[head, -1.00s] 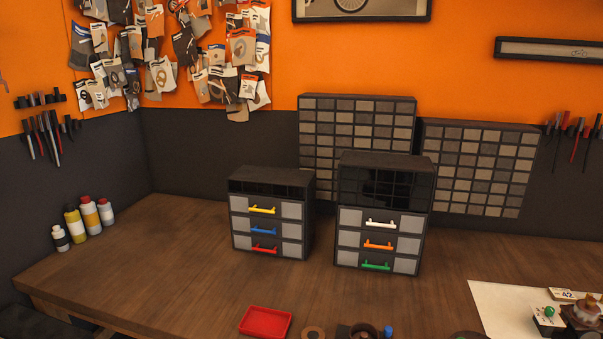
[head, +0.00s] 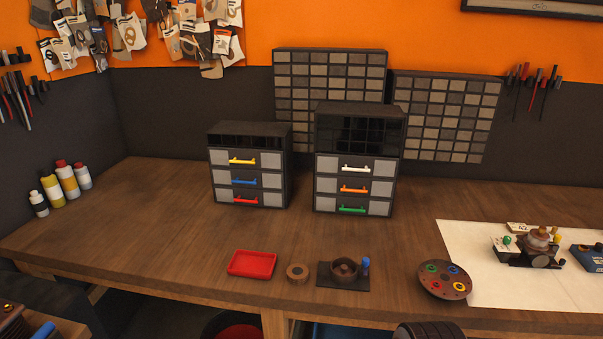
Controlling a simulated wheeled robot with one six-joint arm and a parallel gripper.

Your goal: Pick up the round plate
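The round plate (head: 432,291) is a brown disc lying near the front edge of the workbench, right of centre in the head view. Several coloured rings, green, blue, red and yellow, sit on its face. Its right side borders or overlaps the left edge of a white sheet; I cannot tell if it rests on the sheet.
Left of the plate are a dark holder (head: 328,282) with a blue-topped peg, a brown ring (head: 298,280) and a red tray (head: 252,264). A mechanical assembly (head: 540,249) stands on the white sheet (head: 462,237). Drawer cabinets (head: 354,185) stand behind; bare bench lies between.

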